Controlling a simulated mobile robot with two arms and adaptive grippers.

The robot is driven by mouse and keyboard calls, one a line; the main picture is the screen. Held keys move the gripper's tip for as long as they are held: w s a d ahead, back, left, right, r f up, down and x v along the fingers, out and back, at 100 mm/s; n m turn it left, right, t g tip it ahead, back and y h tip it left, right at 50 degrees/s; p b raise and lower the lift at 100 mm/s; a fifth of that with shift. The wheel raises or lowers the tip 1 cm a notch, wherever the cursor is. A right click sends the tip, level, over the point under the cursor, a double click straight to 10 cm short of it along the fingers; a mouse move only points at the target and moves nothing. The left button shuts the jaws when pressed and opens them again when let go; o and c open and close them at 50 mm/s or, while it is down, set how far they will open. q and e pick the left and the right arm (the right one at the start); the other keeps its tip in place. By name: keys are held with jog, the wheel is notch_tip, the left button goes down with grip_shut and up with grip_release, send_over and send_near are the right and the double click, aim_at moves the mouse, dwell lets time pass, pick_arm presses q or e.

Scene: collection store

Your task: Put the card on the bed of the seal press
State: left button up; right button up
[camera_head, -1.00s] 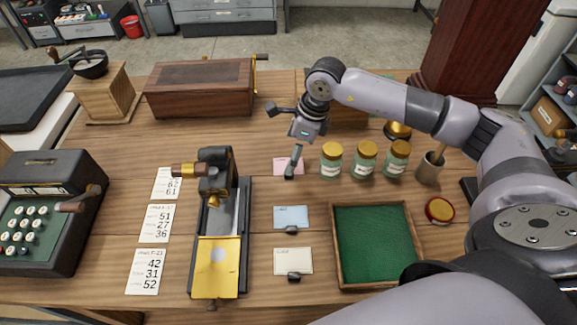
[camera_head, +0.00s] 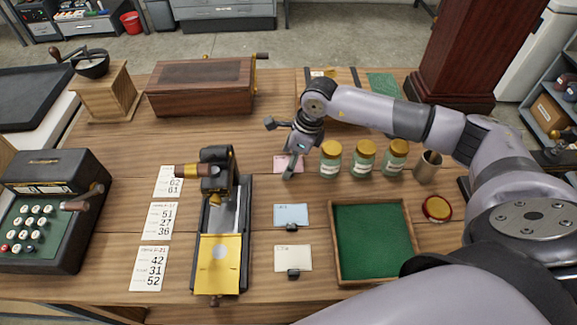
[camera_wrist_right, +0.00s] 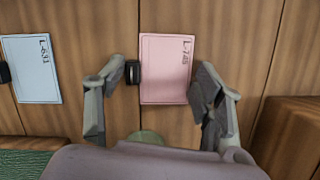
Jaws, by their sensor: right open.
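The pink card (camera_head: 288,164) lies flat on the table, partly hidden by my right gripper (camera_head: 281,147) in the head view. In the right wrist view the pink card (camera_wrist_right: 166,70) lies between the open fingers of the right gripper (camera_wrist_right: 162,78), with a small black block (camera_wrist_right: 133,72) at its left edge. The gripper is empty. A blue card (camera_head: 291,215) and a cream card (camera_head: 292,257) lie nearer, each with a black block at its near edge. The seal press (camera_head: 217,170) stands left of them; its gold bed (camera_head: 218,275) faces the near side and is bare. My left gripper is out of view.
Several gold-lidded jars stand right of the pink card, including this jar (camera_head: 331,160). A green-lined tray (camera_head: 335,262), a red-and-gold round tin (camera_head: 437,208) and a metal cup (camera_head: 427,166) are at right. Number sheets (camera_head: 158,221) lie left of the press.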

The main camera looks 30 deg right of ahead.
jog(key=shift+s, duration=0.15)
jog(key=c, duration=0.9)
jog(key=shift+d+f, duration=0.1)
grip_shut()
